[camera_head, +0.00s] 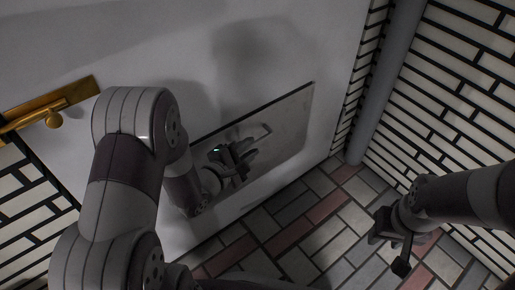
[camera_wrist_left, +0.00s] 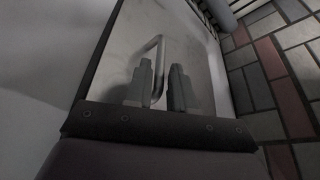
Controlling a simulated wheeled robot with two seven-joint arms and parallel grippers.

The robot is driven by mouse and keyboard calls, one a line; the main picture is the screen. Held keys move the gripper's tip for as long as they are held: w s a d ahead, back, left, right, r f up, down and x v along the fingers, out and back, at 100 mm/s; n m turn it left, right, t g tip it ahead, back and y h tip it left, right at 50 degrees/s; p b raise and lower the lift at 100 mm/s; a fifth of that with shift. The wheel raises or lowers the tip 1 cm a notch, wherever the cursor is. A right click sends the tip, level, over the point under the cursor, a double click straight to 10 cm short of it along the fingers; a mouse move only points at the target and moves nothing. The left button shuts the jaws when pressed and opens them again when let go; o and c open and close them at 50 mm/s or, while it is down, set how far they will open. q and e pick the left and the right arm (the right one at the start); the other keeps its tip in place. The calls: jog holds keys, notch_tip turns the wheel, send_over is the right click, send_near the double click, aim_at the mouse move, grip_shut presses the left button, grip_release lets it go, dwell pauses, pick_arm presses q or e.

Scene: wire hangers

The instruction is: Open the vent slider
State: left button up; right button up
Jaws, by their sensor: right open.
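The vent is a grey metal panel (camera_head: 285,124) set low in a white door (camera_head: 225,60), and the panel also fills the middle of the left wrist view (camera_wrist_left: 122,52). A bent metal bar handle (camera_wrist_left: 158,52) stands out from it. My left gripper (camera_head: 240,157) is at the panel, and its open fingers (camera_wrist_left: 161,72) show in the left wrist view with the bar between them. The bar looks nearer the left finger, with a gap to the right one; contact is unclear. My right gripper (camera_head: 390,240) is open and empty above the floor at the lower right.
A gold door handle (camera_head: 55,110) is on the door at the left. Brick-patterned walls (camera_head: 460,90) and a grey vertical pipe (camera_head: 388,75) stand at the right. The tiled floor (camera_head: 310,215) between my grippers looks clear.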

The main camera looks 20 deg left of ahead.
aim_at(256, 142)
pick_arm(q)
jog(key=b+x, duration=0.1)
jog(key=x, duration=0.3)
jog(key=shift+s+f+b, duration=0.1)
jog(key=shift+f+b, duration=0.1)
jog(key=shift+b, duration=0.2)
jog(key=shift+w+d, duration=0.1)
jog(key=shift+w, duration=0.3)
jog(key=shift+r, duration=0.1)
grip_shut()
notch_tip(256, 142, up, 23)
jog(key=p, duration=2.5)
jog(key=shift+r+p, duration=0.1)
jog(key=shift+p, duration=0.2)
grip_release()
